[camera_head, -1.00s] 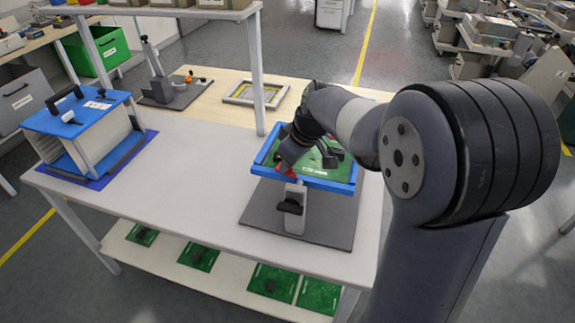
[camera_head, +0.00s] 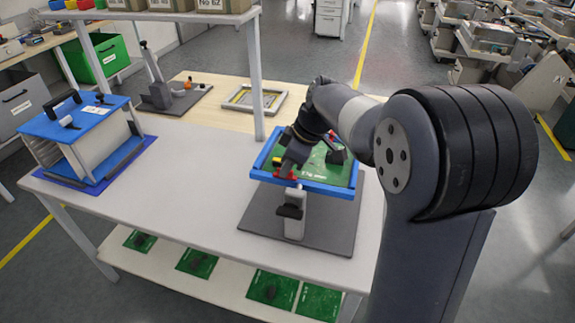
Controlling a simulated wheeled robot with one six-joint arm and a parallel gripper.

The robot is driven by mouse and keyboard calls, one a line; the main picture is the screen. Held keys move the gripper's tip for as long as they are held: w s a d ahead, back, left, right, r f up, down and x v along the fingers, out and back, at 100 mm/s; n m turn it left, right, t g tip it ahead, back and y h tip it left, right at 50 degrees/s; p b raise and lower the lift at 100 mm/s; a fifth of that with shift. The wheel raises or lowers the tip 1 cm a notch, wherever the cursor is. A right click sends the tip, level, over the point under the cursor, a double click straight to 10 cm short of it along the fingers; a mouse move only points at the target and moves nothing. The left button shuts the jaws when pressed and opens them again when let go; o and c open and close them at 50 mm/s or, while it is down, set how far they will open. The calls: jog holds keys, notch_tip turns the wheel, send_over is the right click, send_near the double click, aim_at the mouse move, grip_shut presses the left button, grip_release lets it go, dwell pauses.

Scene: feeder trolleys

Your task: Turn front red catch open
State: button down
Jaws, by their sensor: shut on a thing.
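A green board (camera_head: 345,173) lies in a blue frame (camera_head: 315,187) on a pale post stand (camera_head: 295,228) with a black knob (camera_head: 290,211). The front red catch (camera_head: 287,176) is at the frame's near left edge, partly hidden by my fingers. The catch's exact angle is hard to make out.
The stand rests on a dark grey plate (camera_head: 335,225) on the white table (camera_head: 180,190). A blue-topped box (camera_head: 75,120) stands at the left. A shelf post (camera_head: 257,80) rises behind the frame. Bare table lies between box and stand.

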jog(key=c, duration=1.5)
grip_release()
jog(key=shift+c, duration=0.2)
jog(key=shift+r, duration=0.1)
jog(key=v, duration=1)
jog(key=shift+d+r, duration=0.15)
jog(key=shift+r, duration=0.15)
jog(key=x, duration=1.1)
jog(key=shift+s, duration=0.1)
jog(key=shift+m, duration=0.3)
